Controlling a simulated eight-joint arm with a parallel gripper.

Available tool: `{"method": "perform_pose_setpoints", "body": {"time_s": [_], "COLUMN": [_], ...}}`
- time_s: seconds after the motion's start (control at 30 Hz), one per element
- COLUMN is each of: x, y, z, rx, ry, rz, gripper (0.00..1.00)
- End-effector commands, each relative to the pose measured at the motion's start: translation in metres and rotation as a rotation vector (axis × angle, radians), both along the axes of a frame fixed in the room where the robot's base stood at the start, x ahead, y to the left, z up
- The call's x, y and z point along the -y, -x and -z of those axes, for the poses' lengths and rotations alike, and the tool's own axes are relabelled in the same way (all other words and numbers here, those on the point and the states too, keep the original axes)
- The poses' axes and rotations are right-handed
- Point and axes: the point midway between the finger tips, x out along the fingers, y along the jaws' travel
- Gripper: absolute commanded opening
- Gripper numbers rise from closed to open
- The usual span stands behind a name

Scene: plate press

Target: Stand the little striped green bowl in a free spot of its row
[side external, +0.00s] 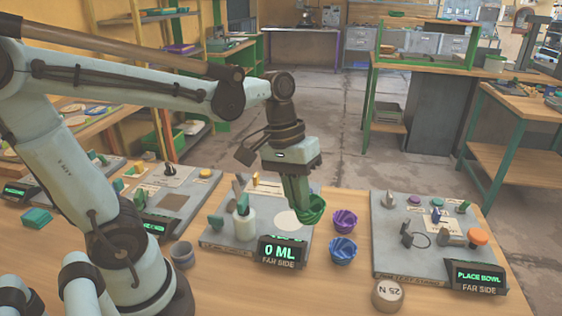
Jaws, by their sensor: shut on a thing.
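The little green bowl (315,213) is in my gripper (304,203), which points down and is shut on it. The fingers cover part of the bowl, and its stripes are too small to make out. The bowl is near the right edge of a grey board with a pale round spot (287,225); its height above the surface is hard to tell. To its right, a purple bowl (344,222) and a blue bowl (343,250) stand on the wooden table, one behind the other, like a row. Bare wood shows around these two bowls.
The right board (390,262) holds knobs and a "PLACE BOWL" display (478,279). A "25 N" weight (387,295) and a grey cup (182,254) stand nearer the front.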

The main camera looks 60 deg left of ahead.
Motion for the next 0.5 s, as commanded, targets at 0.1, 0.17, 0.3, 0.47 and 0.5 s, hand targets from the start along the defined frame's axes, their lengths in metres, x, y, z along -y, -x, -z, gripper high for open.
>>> {"method": "perform_pose_setpoints", "body": {"time_s": [0.1, 0.17, 0.3, 0.47, 0.5], "x": [0.0, 0.0, 0.0, 0.0, 0.0], "y": [0.0, 0.0, -0.007, -0.033, -0.042], "z": [0.0, 0.0, -0.001, -0.005, -0.006], "rx": [0.0, 0.0, 0.0, -0.001, -0.002], "ry": [0.0, 0.0, 0.0, 0.003, 0.004], "rz": [0.0, 0.0, 0.0, 0.0, -0.001], "gripper": [0.0, 0.0, 0.0, 0.0, 0.0]}}
